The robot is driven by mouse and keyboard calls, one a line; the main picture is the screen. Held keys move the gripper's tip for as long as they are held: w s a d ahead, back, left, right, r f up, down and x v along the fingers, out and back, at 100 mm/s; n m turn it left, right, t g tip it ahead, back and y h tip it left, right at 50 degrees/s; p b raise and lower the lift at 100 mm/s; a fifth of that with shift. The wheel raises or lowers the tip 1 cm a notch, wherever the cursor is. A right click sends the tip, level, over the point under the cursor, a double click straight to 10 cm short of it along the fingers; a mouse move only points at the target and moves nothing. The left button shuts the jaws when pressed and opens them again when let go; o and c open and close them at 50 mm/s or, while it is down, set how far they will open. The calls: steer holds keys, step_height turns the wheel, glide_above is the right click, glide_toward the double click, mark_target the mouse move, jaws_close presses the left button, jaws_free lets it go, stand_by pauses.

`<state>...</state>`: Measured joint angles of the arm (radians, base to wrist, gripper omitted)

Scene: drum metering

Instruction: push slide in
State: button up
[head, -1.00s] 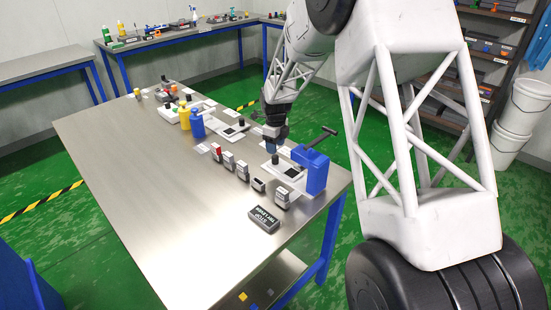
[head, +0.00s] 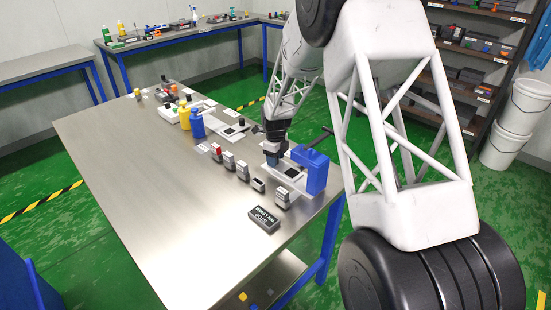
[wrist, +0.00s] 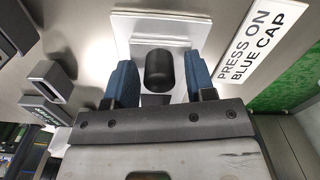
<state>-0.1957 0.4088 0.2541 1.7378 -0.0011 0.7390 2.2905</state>
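My gripper (head: 271,161) is low over the white plate of the nearest station, left of a blue block (head: 314,171). In the wrist view my gripper (wrist: 160,82) is open, with one blue fingertip on each side of a black round knob (wrist: 159,68). A gap shows between the knob and each finger. The knob stands on the pale plate (wrist: 123,32), which may be the slide; I cannot tell for sure. In the head view the knob is hidden by my gripper.
A "PRESS ON BLUE CAP" label (wrist: 262,42) lies beside the plate. Several small grey blocks stand left of the station, one of them a hollow grey block (wrist: 50,80). A dark "STOP" block (head: 265,219) lies in front. The table's (head: 150,200) left part is clear.

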mark_target(284, 168)
jaws_close()
steer(key=shift+s+d, duration=1.5)
steer(key=shift+o, duration=0.7)
jaws_free()
step_height(284, 168, up, 8)
steer(key=shift+f, duration=0.1)
